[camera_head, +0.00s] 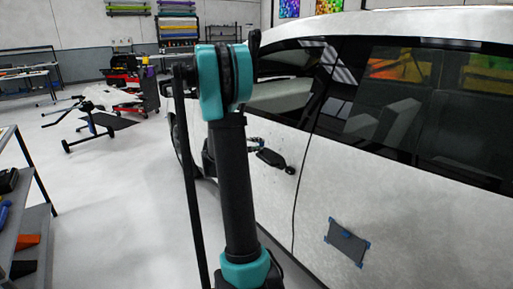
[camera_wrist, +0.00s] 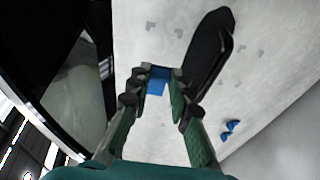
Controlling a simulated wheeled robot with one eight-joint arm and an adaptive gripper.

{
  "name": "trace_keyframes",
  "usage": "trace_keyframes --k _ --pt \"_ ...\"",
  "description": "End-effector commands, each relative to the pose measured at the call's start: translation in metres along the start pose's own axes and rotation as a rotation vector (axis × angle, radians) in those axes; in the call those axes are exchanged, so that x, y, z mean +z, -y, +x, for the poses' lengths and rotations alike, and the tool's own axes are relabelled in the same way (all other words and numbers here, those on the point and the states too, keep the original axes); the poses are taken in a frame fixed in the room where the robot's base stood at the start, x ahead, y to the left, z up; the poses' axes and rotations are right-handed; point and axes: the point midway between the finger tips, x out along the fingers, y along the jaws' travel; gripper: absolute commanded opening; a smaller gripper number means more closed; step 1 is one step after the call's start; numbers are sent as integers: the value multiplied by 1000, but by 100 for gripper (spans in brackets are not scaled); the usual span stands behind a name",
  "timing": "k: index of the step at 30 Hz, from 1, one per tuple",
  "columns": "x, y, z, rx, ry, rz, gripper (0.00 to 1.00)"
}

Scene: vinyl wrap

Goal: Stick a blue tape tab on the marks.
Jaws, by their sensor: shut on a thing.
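In the wrist view my gripper (camera_wrist: 161,72) is shut on a small blue tape tab (camera_wrist: 156,86), held between the fingertips close to the white car panel (camera_wrist: 120,40). I cannot tell whether the tab touches the panel. Faint grey corner-shaped marks (camera_wrist: 151,27) are on the panel around the dark door handle (camera_wrist: 208,50), on both sides of it. Two blue tape pieces (camera_wrist: 230,128) show at the lower right, apart from my gripper. In the head view the handle (camera_head: 275,159) shows just right of my arm, which hides most of my gripper.
A dark rectangular patch (camera_head: 347,243) with blue tabs at its corners is on the car's side at lower right in the head view. A shelf cart (camera_head: 35,220) stands at the left edge. A wheeled stand (camera_head: 90,125) is farther back. The floor between is clear.

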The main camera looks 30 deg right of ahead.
Motion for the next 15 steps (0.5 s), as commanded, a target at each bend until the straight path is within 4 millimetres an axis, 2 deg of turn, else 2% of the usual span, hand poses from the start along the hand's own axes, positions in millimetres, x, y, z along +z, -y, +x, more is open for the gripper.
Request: trace_keyframes --k 5,15 --pt "3 -1 10 1 3 3 0" --pt "8 -1 46 1 3 2 0"
